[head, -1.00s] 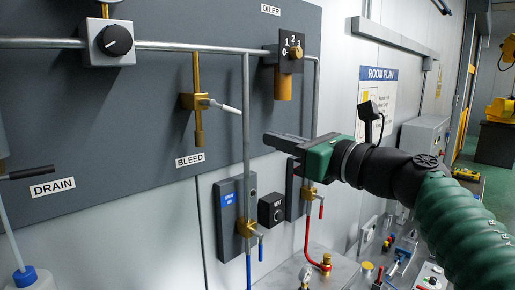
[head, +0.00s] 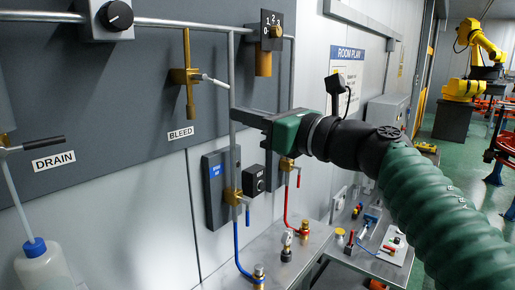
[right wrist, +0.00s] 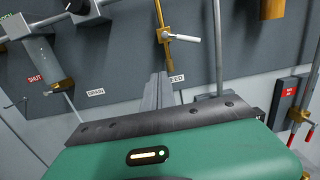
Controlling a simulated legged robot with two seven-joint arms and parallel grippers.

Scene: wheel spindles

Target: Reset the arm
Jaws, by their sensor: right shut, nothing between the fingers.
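My right gripper (head: 250,117) comes in from the right on its green arm. Its fingers are shut with nothing between them and point left, in front of the wall near the vertical grey pipe. In the right wrist view the closed fingers (right wrist: 158,92) point toward the panel, below the brass bleed valve (right wrist: 165,38) with its white lever. In the head view that bleed valve (head: 187,75) is up and left of the fingers. I cannot tell whether the fingers touch the pipe. My left gripper is not in view.
The panel has a drain lever (head: 35,145), a black knob (head: 119,15) and an oiler dial (head: 271,25). A white bottle (head: 45,268) stands lower left. A metal bench (head: 285,262) with fittings is below. A yellow robot arm (head: 480,50) stands far right, beyond open floor.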

